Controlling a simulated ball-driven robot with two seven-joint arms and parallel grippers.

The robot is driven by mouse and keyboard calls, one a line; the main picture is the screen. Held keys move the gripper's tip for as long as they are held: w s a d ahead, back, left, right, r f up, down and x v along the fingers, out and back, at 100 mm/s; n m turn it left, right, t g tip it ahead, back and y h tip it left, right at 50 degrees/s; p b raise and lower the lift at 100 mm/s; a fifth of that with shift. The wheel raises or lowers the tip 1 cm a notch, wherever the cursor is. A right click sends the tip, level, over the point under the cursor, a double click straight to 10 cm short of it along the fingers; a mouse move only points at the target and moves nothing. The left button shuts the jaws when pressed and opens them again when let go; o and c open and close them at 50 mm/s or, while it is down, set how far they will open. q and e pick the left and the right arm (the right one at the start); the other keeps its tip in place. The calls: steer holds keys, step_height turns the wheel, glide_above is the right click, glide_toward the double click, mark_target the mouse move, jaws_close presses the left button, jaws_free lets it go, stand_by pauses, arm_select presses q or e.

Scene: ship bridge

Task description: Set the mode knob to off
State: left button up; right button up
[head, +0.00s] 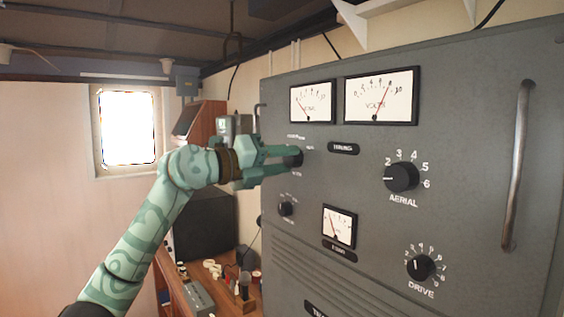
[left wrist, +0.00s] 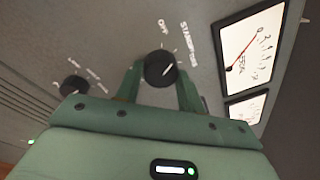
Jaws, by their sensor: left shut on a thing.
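The mode knob is a round black knob (head: 293,158) on the left part of the grey cabinet front. My left gripper (head: 280,160) reaches it from the left and is shut on it. In the left wrist view the knob (left wrist: 158,66) sits between the two green fingers, one on each side. The word OFF shows above the knob there, and STANDBY above and to its right. The knob's white pointer line slants to the upper right, away from OFF. In the head view the fingers partly cover the knob. My right gripper is in neither view.
A smaller black knob (head: 286,208) sits just below on the same panel. The AERIAL knob (head: 401,177), DRIVE knob (head: 420,267) and a vertical handle (head: 517,165) are to the right. Dial meters (head: 382,95) are above. A wooden desk (head: 176,285) with small items lies behind.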

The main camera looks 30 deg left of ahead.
arm_select(q)
steer(key=n, duration=0.6)
steer(key=shift+t, duration=0.4)
steer(key=shift+d, duration=0.1)
steer(key=o, duration=1)
steer(key=shift+c, duration=0.2)
steer(key=shift+s+b, duration=0.1)
steer(key=shift+b, duration=0.2)
steer(key=b+v, duration=0.8)
steer(key=v, duration=0.8)
